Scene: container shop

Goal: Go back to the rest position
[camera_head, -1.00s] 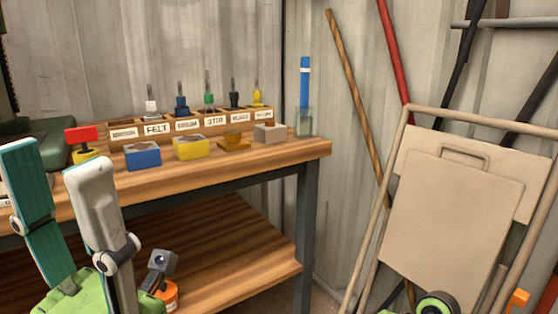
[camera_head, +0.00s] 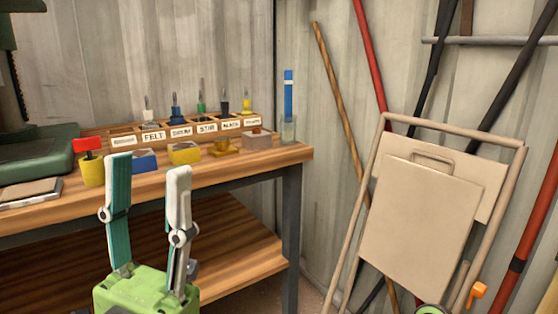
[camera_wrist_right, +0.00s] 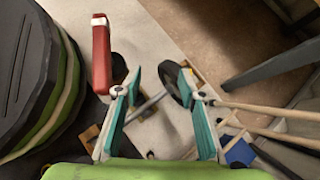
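My left gripper (camera_head: 148,166) stands in front of the workbench in the head view, fingers pointing up. Its two fingers are spread apart with nothing between them. The left finger overlaps part of the blue block on the bench. My right gripper (camera_wrist_right: 158,78) shows in the right wrist view with its teal-padded fingers apart.
The wooden workbench (camera_head: 230,169) carries a labelled rack (camera_head: 128,141), a yellow block (camera_head: 184,153), a blue block (camera_head: 145,161), a yellow pot with a red top (camera_head: 91,172) and a glass with a blue stick (camera_head: 288,127).

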